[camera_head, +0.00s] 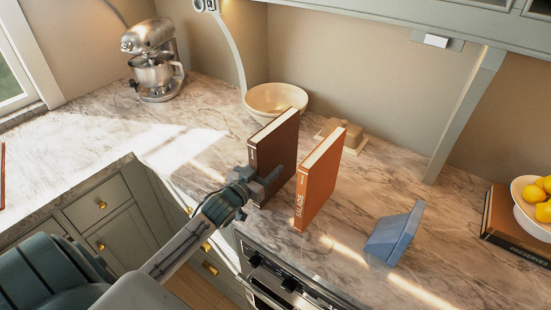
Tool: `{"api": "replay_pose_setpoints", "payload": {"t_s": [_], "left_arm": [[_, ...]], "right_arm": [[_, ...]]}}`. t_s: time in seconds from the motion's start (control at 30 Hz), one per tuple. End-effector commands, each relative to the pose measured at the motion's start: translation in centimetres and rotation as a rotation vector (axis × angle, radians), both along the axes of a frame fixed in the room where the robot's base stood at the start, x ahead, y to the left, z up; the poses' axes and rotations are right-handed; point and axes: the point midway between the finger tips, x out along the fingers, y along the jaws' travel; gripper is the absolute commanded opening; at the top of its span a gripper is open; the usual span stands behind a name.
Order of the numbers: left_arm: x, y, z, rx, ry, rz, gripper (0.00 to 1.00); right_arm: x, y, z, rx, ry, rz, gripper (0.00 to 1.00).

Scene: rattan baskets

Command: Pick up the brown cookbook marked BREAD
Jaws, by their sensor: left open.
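A dark brown book (278,142) stands upright on the marble counter, its spine facing the front edge. Any title on its spine is hidden behind my gripper or too small to read. My left gripper (264,185) is open at the lower part of this spine, with one finger showing along the book's right side. I cannot tell whether the fingers touch the book. An orange book (318,182) marked SALADS stands upright just to the right, with a narrow gap between the two. My right gripper is not in view.
A cream bowl (276,99) and a wooden butter-dish-like block (353,143) stand behind the books. A blue wedge-shaped object (394,236) is to the right. A lying book (496,226) carries a fruit bowl (528,212). A mixer (155,66) stands far left.

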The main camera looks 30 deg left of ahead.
Motion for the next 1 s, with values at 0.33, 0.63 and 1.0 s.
{"api": "replay_pose_setpoints", "payload": {"t_s": [0.33,0.63,1.0], "left_arm": [[-0.03,0.0,0.0,0.0,0.0,0.0,0.1],[-0.04,0.0,-0.01,0.0,0.0,0.0,0.0],[-0.04,0.0,-0.02,0.0,0.001,0.0,0.0]], "right_arm": [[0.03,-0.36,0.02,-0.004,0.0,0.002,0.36],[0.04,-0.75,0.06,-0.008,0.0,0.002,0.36],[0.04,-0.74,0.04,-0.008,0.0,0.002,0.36]]}}
